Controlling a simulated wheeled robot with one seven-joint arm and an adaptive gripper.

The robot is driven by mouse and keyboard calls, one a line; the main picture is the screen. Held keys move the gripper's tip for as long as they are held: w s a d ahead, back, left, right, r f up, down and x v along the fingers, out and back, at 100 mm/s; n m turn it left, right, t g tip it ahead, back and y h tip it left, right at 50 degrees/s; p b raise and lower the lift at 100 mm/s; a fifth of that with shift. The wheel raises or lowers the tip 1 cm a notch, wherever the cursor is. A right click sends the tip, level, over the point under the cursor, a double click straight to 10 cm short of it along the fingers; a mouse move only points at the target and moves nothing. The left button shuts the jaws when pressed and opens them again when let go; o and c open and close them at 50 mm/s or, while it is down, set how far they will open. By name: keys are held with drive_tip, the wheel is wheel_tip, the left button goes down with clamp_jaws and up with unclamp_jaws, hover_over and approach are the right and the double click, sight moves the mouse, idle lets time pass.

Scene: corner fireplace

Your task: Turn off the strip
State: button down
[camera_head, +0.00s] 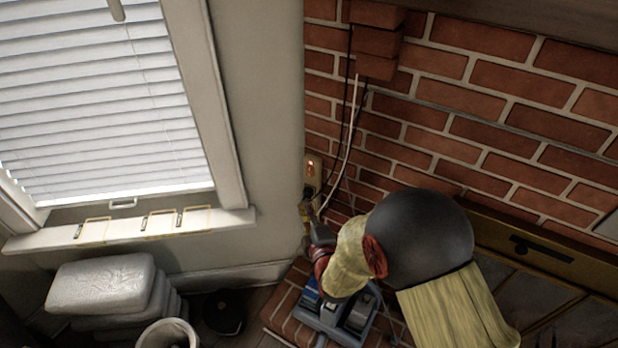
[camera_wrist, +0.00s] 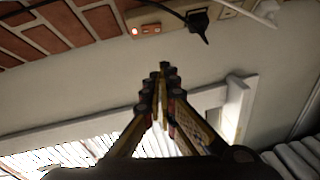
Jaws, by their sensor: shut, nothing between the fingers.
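The power strip (camera_head: 313,175) is a beige bar mounted upright on the wall at the brick corner, with a glowing red light at its upper end. In the wrist view the strip (camera_wrist: 180,21) runs along the top, with the lit red switch (camera_wrist: 135,31) near its left end. A black plug (camera_wrist: 197,22) sits in it, and a white plug lies farther right. My gripper (camera_wrist: 163,68) is shut and empty, its tips below the strip in the picture and apart from it. In the head view my gripper (camera_head: 304,211) is just below the strip; my arm hides part of that area.
A black cable and a white cord (camera_head: 349,135) hang down the brick wall beside the strip. A window with a sill (camera_head: 130,228) is left. Stacked cushions (camera_head: 103,284), a white bin (camera_head: 168,333) and a blue-grey crate (camera_head: 345,328) stand low down.

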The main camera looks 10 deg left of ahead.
sight(310, 171)
drive_tip(key=shift+r+n, duration=0.25)
drive_tip(key=shift+n, duration=0.15)
drive_tip(key=shift+w+d+b+x, duration=0.2)
drive_tip(key=shift+d+b+x, duration=0.3)
drive_tip(key=shift+x, duration=1.65)
drive_tip(key=shift+w+d+b+x, duration=0.25)
drive_tip(key=shift+b+x, duration=0.4)
drive_tip(key=shift+x, duration=1.5)
drive_tip(key=shift+w+d+b+x, duration=0.1)
drive_tip(key=shift+d+b+x, duration=0.45)
drive_tip(key=shift+x, duration=1.6)
drive_tip(key=shift+a+f, duration=0.1)
drive_tip(key=shift+f, duration=0.05)
